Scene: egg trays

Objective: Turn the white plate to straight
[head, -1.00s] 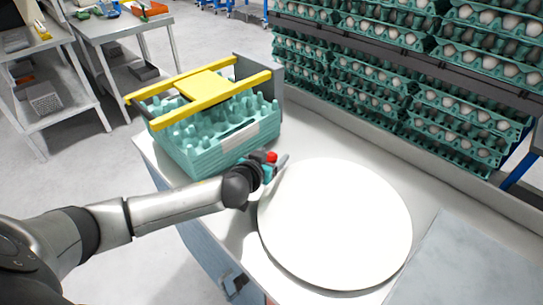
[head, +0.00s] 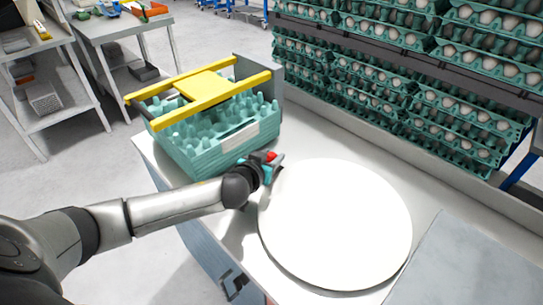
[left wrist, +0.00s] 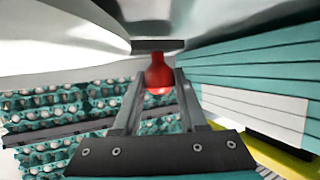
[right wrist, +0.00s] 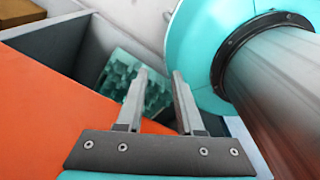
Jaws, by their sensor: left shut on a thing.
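The white plate (head: 335,225) is a large round disc on the light worktop, right of my left gripper (head: 277,160). My left gripper is at the plate's upper left edge, beside the green egg tray stack. In the left wrist view its fingers are shut on a red knob (left wrist: 158,80) with a dark bar just above it. A pale curved surface, apparently the plate (left wrist: 60,22), shows at that view's upper left. My right gripper (right wrist: 159,80) is out of the head view; its fingers stand apart with nothing between them.
Green egg trays (head: 215,150) under a yellow frame (head: 203,84) stand left of the plate. Racks of egg trays (head: 400,90) line the back. A grey panel (head: 475,265) lies right of the plate. An orange surface (right wrist: 55,125) is near my right gripper.

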